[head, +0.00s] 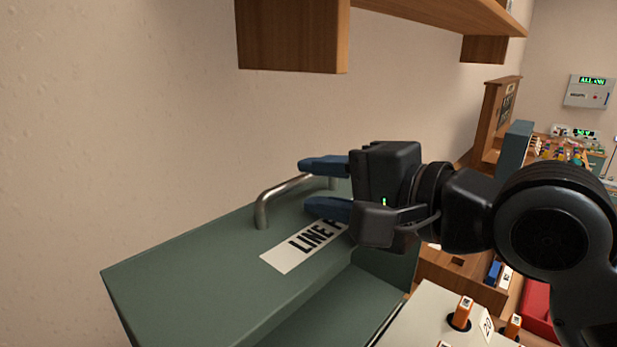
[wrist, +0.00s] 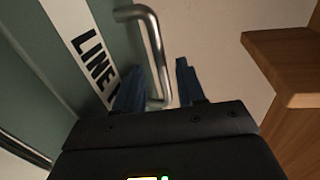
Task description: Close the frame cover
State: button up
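The frame cover (head: 205,275) is a dark green panel at the lower left of the head view, with a white label reading "LINE F…" (head: 290,250). It also shows at the left of the wrist view (wrist: 40,70). A bent metal handle (head: 285,190) stands on the cover; it also shows in the wrist view (wrist: 152,45). My gripper (head: 308,186) is open, its two blue fingers apart. In the wrist view the handle bar lies between the fingers (wrist: 158,85), and I cannot tell whether either touches it. My gripper hides the label's end and part of the cover's right side.
A wooden shelf (head: 400,12) juts from the wall above my gripper. A pale panel with orange plugs (head: 463,310) lies at lower right, near a red object (head: 537,305). A wall box (head: 590,92) hangs far right. The wall left of my gripper is bare.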

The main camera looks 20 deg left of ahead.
jog(key=shift+x, duration=1.2)
grip_shut()
